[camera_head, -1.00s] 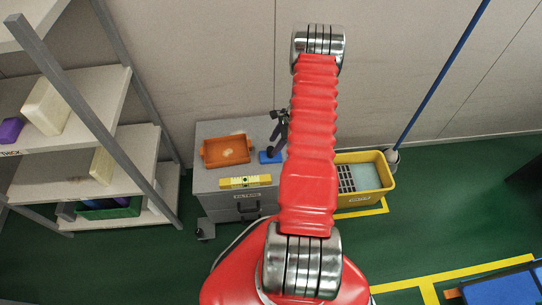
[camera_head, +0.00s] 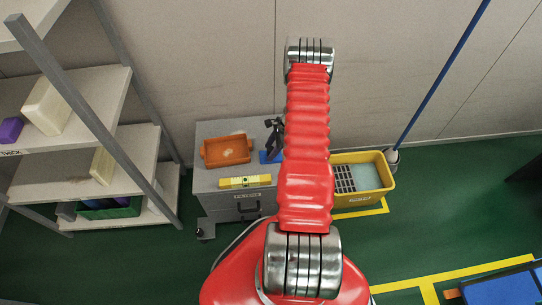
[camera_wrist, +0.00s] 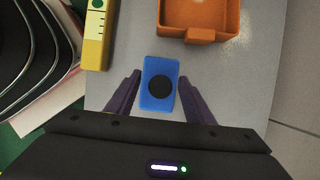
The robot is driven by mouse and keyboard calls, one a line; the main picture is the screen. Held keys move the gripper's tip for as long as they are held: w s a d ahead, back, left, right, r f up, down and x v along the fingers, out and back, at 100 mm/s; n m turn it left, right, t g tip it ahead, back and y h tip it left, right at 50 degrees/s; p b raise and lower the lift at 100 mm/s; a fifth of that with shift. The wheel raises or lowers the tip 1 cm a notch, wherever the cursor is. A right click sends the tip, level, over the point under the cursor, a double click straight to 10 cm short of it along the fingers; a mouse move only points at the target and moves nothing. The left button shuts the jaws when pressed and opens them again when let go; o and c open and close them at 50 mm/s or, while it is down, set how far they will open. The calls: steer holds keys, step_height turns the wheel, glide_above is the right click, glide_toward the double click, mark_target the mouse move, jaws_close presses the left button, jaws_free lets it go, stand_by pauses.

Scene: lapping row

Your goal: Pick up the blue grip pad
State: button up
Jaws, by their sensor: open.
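The blue grip pad (camera_wrist: 159,101) lies flat on the grey cabinet top (camera_wrist: 120,62). It is a blue rectangle with a dark round spot in its middle. In the wrist view my gripper (camera_wrist: 160,85) is open, with one dark finger on each side of the pad and a gap to both sides. I cannot tell how high the fingers are above the top. In the head view the pad (camera_head: 268,157) is partly hidden behind my gripper and my red arm.
An orange tray (camera_head: 227,150) and a yellow level (camera_head: 245,182) sit on the same cabinet top, the tray close beyond the pad in the wrist view. A yellow mop bucket (camera_head: 346,208) stands right of the cabinet. Shelving (camera_head: 88,172) stands at left.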

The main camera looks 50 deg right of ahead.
stand_by(0.4)
jaws_close()
stand_by(0.4)
